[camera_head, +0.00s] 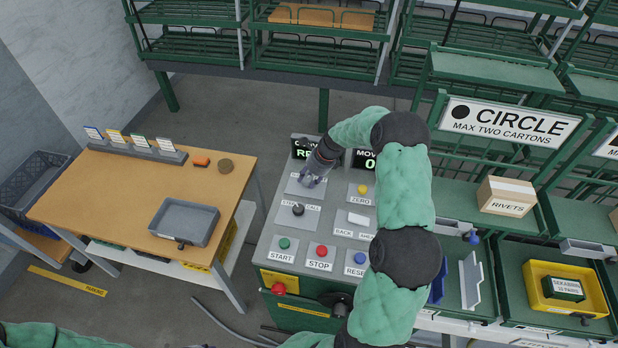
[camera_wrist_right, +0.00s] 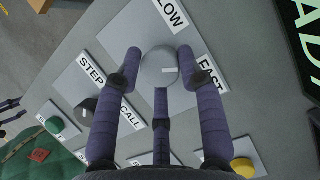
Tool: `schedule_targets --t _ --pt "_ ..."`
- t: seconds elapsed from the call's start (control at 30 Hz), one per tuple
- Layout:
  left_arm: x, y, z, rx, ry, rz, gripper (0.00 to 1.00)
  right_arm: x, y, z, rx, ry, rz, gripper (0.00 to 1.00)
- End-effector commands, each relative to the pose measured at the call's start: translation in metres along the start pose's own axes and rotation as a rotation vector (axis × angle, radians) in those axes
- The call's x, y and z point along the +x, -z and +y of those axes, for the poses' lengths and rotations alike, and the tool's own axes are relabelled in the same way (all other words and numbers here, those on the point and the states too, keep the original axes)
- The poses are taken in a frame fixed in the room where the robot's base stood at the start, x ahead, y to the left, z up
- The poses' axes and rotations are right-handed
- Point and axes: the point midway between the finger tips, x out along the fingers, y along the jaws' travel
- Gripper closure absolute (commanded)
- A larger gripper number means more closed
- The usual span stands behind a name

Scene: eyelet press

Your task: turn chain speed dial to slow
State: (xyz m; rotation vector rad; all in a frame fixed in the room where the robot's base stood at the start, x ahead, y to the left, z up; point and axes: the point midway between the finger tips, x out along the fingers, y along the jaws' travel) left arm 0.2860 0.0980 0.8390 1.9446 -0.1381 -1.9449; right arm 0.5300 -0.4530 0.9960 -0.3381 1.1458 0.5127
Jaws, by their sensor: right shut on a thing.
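The chain speed dial (camera_wrist_right: 157,68) is a round grey knob on a pale plate, between a partly cut-off SLOW label (camera_wrist_right: 170,12) and a FAST label (camera_wrist_right: 211,72). A short white mark on its face lies right of centre, on the FAST side. My right gripper (camera_head: 311,179) is over the upper left of the press panel; its fingers (camera_wrist_right: 160,72) are shut around the dial. In the head view the gripper hides the dial. Purple finger-like parts, probably my left gripper (camera_wrist_right: 9,104), show at the left edge of the wrist view, too little to judge.
The step/call switch (camera_head: 297,209) sits just below the dial. The START (camera_head: 284,243), STOP (camera_head: 321,250) and yellow ZERO (camera_head: 363,189) buttons are close by. Two displays (camera_head: 364,160) stand behind. A wooden table (camera_head: 110,200) with a grey tray (camera_head: 184,222) is at left.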

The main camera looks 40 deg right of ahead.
Motion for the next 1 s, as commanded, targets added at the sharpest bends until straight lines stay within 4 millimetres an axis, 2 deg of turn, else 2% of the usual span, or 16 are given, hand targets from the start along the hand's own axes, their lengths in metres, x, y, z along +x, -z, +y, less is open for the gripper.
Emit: schedule_targets --t 0.03,1.0 --pt "-0.0007 0.0000 0.0003 0.000 0.000 0.000 0.60 -0.0036 -0.0043 -0.0048 -0.030 0.000 -0.007 0.94" --pt "-0.0062 -0.0002 0.0022 0.000 0.000 0.000 0.60 -0.0039 -0.0097 -0.0091 -0.838 -0.326 -0.005 0.94"
